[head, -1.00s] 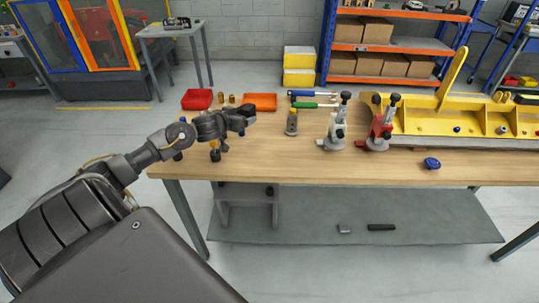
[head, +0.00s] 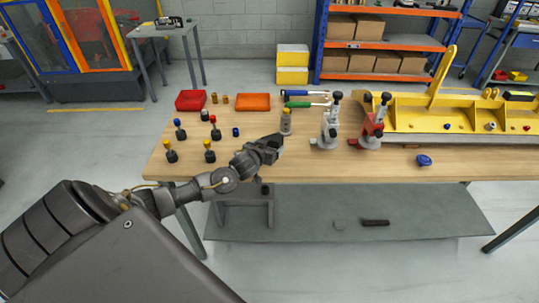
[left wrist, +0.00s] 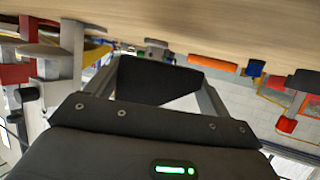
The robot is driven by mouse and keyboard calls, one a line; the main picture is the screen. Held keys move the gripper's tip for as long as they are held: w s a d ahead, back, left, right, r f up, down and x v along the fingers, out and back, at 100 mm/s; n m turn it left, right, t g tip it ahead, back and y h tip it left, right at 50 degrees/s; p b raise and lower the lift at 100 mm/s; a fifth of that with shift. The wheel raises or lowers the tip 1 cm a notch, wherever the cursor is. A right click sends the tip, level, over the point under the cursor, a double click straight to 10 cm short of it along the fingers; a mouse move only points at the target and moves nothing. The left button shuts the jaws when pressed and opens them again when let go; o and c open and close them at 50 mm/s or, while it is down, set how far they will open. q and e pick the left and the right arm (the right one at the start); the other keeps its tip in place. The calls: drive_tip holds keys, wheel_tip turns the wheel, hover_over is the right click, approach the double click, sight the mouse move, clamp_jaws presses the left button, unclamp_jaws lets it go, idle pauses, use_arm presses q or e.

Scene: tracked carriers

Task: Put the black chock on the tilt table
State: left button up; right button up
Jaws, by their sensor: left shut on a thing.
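My left gripper (head: 270,147) is over the front part of the wooden bench, left of the middle. In the left wrist view, a black block with a slanted side (left wrist: 158,80), which looks like the black chock, sits between the grey fingers. The gripper is shut on it, and it appears above the bench top. In the head view the block is a small dark shape at the fingertips and hard to separate from them. I cannot pick out the tilt table for certain. My right gripper is not in view.
Several dark pegs with coloured tops (head: 209,152) stand on the left of the bench (head: 330,168). Behind are red and orange trays (head: 253,102). A white clamp (head: 330,125), a red clamp (head: 372,125) and a long yellow fixture (head: 430,118) stand to the right. The front middle is clear.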

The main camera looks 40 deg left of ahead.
use_arm(q)
drive_tip(key=f, duration=0.1)
drive_tip(key=f+p, duration=0.1)
drive_tip(key=f, duration=0.1)
drive_tip(key=shift+w+d+f, duration=0.1)
drive_tip(key=shift+d, duration=0.25)
drive_tip(key=shift+f, duration=0.3)
drive_tip(key=shift+f, duration=0.1)
drive_tip(key=o, duration=1.1)
